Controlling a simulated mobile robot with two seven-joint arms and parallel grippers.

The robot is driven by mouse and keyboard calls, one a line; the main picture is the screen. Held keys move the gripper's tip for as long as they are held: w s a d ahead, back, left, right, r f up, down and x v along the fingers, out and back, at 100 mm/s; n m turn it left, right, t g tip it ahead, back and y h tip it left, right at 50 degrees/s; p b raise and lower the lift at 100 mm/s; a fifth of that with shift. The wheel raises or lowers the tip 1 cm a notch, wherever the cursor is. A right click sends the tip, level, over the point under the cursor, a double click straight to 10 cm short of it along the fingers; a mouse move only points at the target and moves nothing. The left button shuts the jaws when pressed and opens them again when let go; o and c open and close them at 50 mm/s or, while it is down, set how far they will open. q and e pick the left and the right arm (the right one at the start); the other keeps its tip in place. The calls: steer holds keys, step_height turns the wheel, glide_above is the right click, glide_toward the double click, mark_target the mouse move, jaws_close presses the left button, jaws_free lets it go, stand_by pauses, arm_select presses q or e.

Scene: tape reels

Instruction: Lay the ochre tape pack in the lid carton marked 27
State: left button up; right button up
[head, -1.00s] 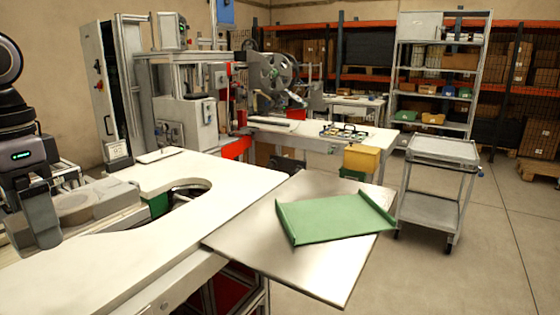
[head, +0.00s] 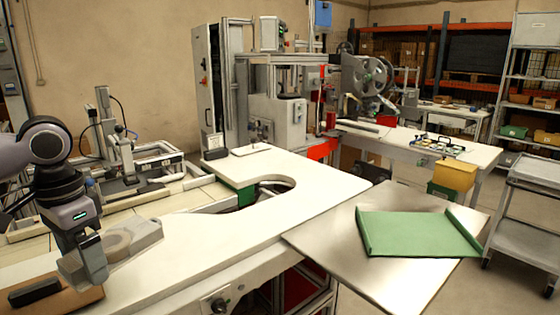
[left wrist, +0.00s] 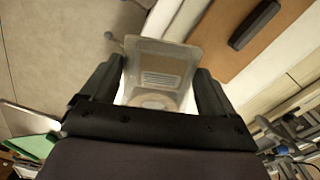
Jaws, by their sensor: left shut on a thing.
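My left gripper (head: 92,265) is shut on a clear, flat pack (head: 133,238) with a pale beige round reel inside. The pack sticks out to the right of the fingers, above the near left of the white worktop. In the left wrist view the pack (left wrist: 160,75) sits between both fingers of the left gripper (left wrist: 158,88), with a printed label patch on it. My right gripper is out of view.
The white worktop (head: 200,262) has a rounded cutout. A green tray (head: 415,233) lies on a metal plate (head: 375,275) at the right. A grey fixture (head: 120,160) stands behind the gripper. The worktop's middle is clear.

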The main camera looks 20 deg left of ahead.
arm_select(q)
steer(key=shift+s+d+f, duration=0.3)
steer(key=shift+d+f, duration=0.2)
steer(key=shift+f, duration=0.35)
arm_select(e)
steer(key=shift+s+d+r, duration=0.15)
arm_select(q)
steer(key=shift+d+f, duration=0.1)
steer(key=shift+f, duration=0.05)
